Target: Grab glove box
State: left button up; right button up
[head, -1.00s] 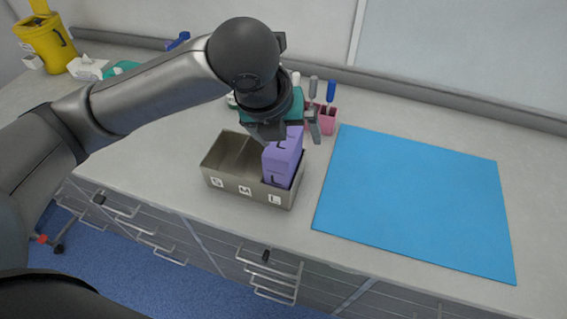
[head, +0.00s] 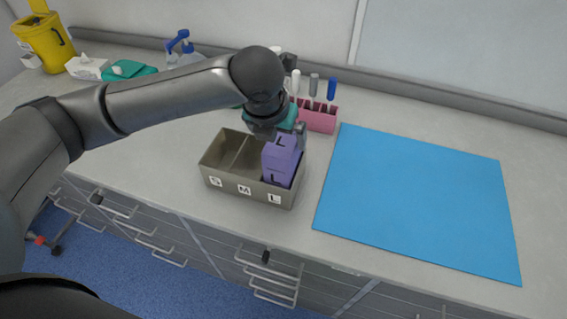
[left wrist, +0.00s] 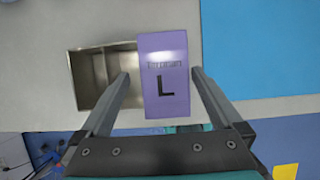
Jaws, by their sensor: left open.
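The purple glove box (head: 283,163) marked L stands in the right compartment, labelled L, of a grey three-part holder (head: 222,184) on the counter. In the left wrist view the box (left wrist: 166,60) shows its top with a large L. My left gripper (head: 284,132) is open over the box's top. In the left wrist view its two fingers (left wrist: 160,73) lie on either side of the box, with a visible gap on the right. How far down the fingers reach is hard to tell. My right gripper is not in view.
The holder's S and M compartments look empty. A pink rack (head: 318,121) with capped tubes stands just behind. A blue mat (head: 415,200) lies to the right. A yellow bin (head: 45,42), tissue box (head: 87,67) and spray bottles (head: 184,50) stand at the back left.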

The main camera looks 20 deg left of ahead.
pick_arm(q)
jog(key=x, duration=0.5)
jog(key=shift+d+f+b, duration=0.1)
jog(key=shift+d+b, duration=0.2)
jog(key=shift+b, duration=0.05)
jog(key=shift+s+f+p, duration=0.1)
jog(key=shift+f+p, duration=0.15)
jog(key=shift+p, duration=0.15)
dwell(0.3)
jog(key=shift+c, duration=0.4)
jog(key=shift+r, duration=0.1)
grip_shut()
